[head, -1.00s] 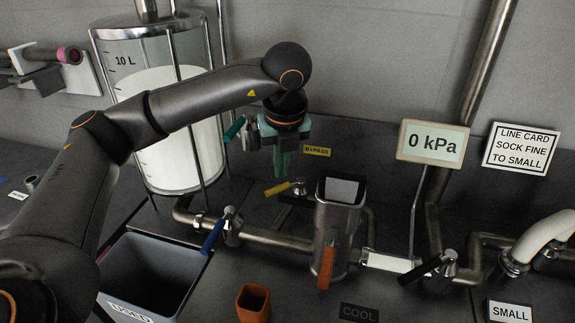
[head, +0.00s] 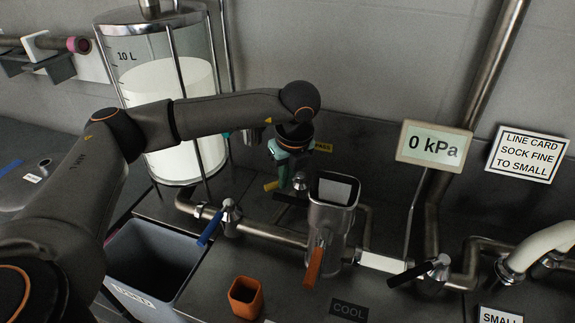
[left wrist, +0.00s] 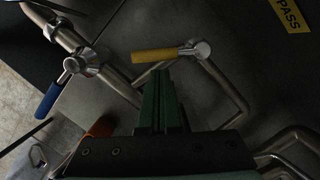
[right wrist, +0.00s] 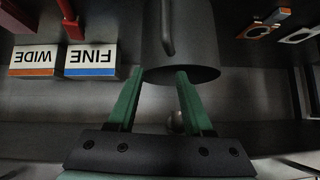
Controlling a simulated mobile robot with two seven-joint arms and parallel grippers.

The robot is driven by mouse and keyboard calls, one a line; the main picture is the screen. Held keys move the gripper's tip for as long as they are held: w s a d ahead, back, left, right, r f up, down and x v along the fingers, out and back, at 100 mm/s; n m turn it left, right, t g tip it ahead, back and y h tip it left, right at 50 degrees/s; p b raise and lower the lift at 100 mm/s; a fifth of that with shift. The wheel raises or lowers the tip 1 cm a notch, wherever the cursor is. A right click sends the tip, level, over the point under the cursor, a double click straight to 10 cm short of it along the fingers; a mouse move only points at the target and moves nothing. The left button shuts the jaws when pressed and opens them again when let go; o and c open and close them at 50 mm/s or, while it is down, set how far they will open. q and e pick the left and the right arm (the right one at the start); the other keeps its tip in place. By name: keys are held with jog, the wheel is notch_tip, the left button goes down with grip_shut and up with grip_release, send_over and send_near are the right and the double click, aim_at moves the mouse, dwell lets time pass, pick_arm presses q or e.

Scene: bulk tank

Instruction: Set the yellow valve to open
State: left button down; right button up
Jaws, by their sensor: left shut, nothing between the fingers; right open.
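The yellow valve has a yellow lever (head: 271,185) and a metal hub on the bypass pipe, behind the steel filter housing. In the left wrist view its yellow lever (left wrist: 160,55) points left from the round hub. My left gripper (head: 282,178) is shut and empty, low beside the lever and partly covering the valve in the head view. In the left wrist view its closed green fingertips (left wrist: 160,72) are right by the lever's side; I cannot tell whether they touch. My right gripper (right wrist: 157,75) is open and empty in the right wrist view, away from the valve.
A blue-handled valve (head: 210,228) is left of the housing (head: 328,215), which has an orange handle (head: 314,267). A black-handled valve (head: 415,273) is at right. The gauge (head: 433,146) reads 0 kPa. A grey bin (head: 135,300) and an orange cup (head: 245,296) stand in front.

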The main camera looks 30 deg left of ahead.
pick_arm(q)
jog(key=shift+a+f, duration=0.1)
jog(key=shift+f, duration=0.45)
pick_arm(e)
jog(key=shift+w+a+f+b, duration=0.2)
jog(key=shift+a+f+b, duration=0.2)
jog(key=shift+a+b, duration=0.35)
pick_arm(q)
jog(key=shift+w+a+m, duration=0.2)
jog(key=shift+a+m, duration=0.5)
jog(key=shift+a, duration=0.15)
pick_arm(e)
jog(key=shift+d, duration=0.15)
